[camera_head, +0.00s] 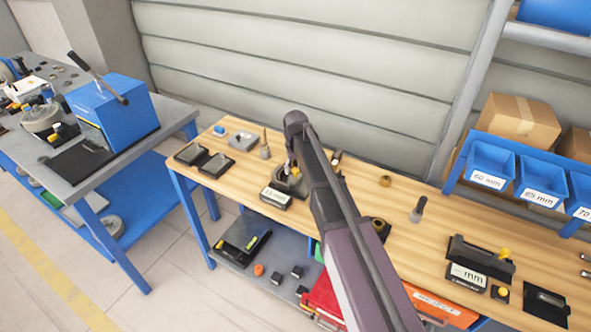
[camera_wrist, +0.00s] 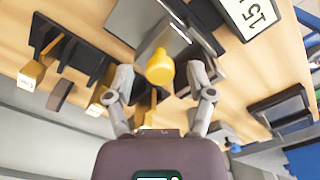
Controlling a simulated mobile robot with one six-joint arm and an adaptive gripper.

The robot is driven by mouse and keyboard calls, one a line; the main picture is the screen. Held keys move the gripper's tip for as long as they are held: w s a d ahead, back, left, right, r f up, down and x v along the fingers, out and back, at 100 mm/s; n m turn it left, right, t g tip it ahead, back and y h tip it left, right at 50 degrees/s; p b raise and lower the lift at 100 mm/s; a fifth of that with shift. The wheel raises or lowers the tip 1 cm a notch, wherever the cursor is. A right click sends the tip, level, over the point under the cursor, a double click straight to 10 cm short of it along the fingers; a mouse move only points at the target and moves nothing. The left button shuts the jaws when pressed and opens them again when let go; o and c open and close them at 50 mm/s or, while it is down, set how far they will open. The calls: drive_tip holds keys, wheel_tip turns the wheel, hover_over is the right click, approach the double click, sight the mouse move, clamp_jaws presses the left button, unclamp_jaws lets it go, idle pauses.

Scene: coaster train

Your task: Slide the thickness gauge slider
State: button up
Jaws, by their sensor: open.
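A gauge (camera_head: 276,195) with a white display panel stands on the wooden bench in the head view, beneath the end of my arm. In the wrist view its display (camera_wrist: 250,17) reads 15, and a rounded yellow slider knob (camera_wrist: 160,66) stands on its grey metal body. My gripper (camera_wrist: 161,78) is open, with one finger on each side of the knob; I cannot tell whether they touch it. In the head view my gripper (camera_head: 291,167) is small and partly hidden by my arm. A second gauge (camera_head: 467,273), with a yellow knob and "mm" on its display, stands at the right.
Dark trays (camera_head: 205,160) lie left of the first gauge. Small metal parts stand around it. Blue bins (camera_head: 490,165) are at the back right. A blue press (camera_head: 112,112) stands on a separate bench at the left.

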clamp_jaws()
drive_tip(key=shift+s+d, duration=0.15)
unclamp_jaws()
idle(0.6)
